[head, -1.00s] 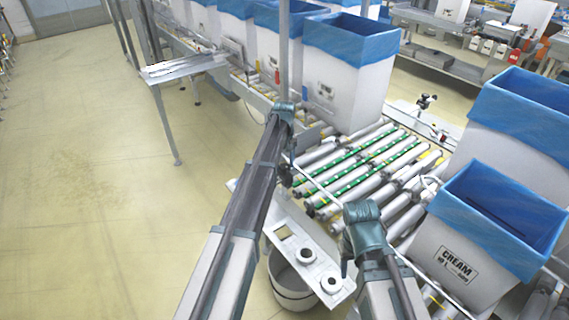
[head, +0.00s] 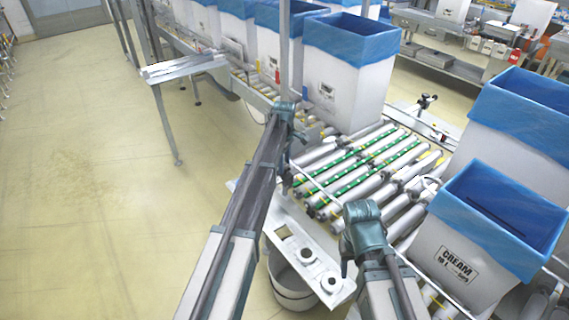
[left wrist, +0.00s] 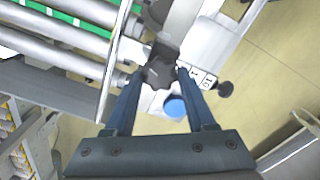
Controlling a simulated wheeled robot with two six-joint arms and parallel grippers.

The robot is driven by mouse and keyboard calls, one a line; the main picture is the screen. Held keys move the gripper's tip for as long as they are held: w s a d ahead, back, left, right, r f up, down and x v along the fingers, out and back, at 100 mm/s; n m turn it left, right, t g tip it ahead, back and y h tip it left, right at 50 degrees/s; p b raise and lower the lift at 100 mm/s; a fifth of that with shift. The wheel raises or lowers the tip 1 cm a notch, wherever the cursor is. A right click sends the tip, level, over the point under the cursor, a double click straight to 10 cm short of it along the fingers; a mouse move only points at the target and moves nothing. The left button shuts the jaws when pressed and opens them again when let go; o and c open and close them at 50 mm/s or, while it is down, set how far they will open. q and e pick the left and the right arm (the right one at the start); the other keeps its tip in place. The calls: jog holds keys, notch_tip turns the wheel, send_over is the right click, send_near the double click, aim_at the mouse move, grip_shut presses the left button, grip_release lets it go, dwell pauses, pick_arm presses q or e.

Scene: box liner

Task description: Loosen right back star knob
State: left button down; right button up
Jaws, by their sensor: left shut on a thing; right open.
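A dark grey star knob (left wrist: 161,66) sits at the rail by the roller ends in the left wrist view. My left gripper (left wrist: 154,76) is shut on it, with a finger on each side. In the head view my left gripper (head: 289,122) is beside the near left edge of the roller conveyor, and the knob is hidden there. A second black knob (left wrist: 225,89) sticks out to the right, apart from the fingers. My right gripper (head: 360,228) is open at the front of the conveyor, above the metal plate; its fingertips are hard to make out.
The roller conveyor (head: 345,172) has green-banded rollers. A white box with a blue liner (head: 345,85) stands behind it, and the CREAM box (head: 440,255) stands close at the right. A white bucket (head: 291,290) is below the metal plate (head: 290,243). Open floor lies left.

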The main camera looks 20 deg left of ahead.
pick_arm(q)
jog(key=shift+n, duration=0.7)
jog(key=shift+c, duration=1.2)
grip_release()
jog(key=shift+r, duration=0.15)
notch_tip(320, 180, up, 14)
jog(key=p, duration=1.4)
jog(key=shift+f, duration=0.2)
jog(key=shift+f, duration=0.1)
